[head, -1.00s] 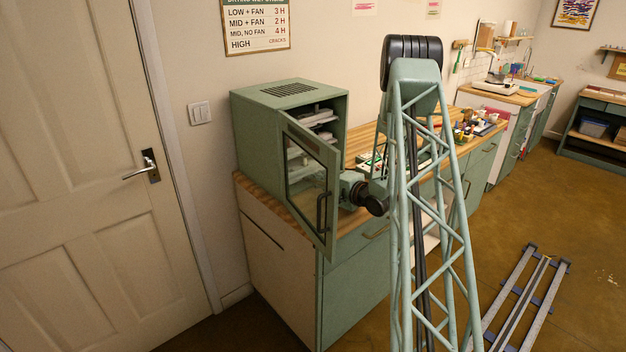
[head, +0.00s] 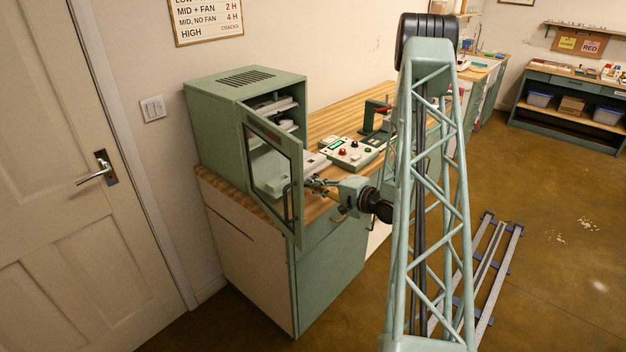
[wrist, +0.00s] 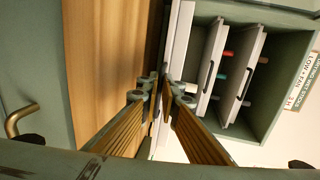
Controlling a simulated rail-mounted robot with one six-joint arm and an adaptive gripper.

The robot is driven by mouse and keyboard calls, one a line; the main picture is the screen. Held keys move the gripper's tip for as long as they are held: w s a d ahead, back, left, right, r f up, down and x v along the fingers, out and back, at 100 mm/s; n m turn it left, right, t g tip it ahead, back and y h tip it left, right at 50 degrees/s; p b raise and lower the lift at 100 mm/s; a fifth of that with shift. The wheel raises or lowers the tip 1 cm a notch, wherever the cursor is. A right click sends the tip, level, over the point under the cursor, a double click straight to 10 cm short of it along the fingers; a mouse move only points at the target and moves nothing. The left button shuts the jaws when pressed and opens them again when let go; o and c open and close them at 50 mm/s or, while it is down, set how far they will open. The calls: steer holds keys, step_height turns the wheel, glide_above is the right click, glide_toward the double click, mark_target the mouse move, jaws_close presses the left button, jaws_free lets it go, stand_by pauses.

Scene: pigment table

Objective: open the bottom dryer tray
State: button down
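The green dryer (head: 215,120) stands on the wooden counter with its glazed door (head: 272,180) swung open. The bottom tray (head: 312,164) is a pale slab that sticks out past the dryer's opening, partly hidden by the door. In the wrist view the bottom tray (wrist: 181,40) is nearest the counter and stands forward of the two trays above it, the middle tray (wrist: 211,65) and the upper tray (wrist: 243,75), each with a dark handle. My gripper (wrist: 165,86) has its fingertips close together at the bottom tray's front and seems shut on its handle, which the fingertips mostly hide.
The open door's edge is close to my gripper on the left. A control box (head: 352,152) with knobs and a red-handled press (head: 378,112) stand on the wooden counter (head: 325,125) to the right. The cabinet front with a brass handle (wrist: 18,118) lies below.

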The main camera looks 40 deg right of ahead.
steer(key=shift+s, duration=0.2)
steer(key=c, duration=3.2)
jaws_free()
steer(key=shift+o, duration=0.2)
steer(key=v, duration=1.2)
steer(key=shift+w+r, duration=0.1)
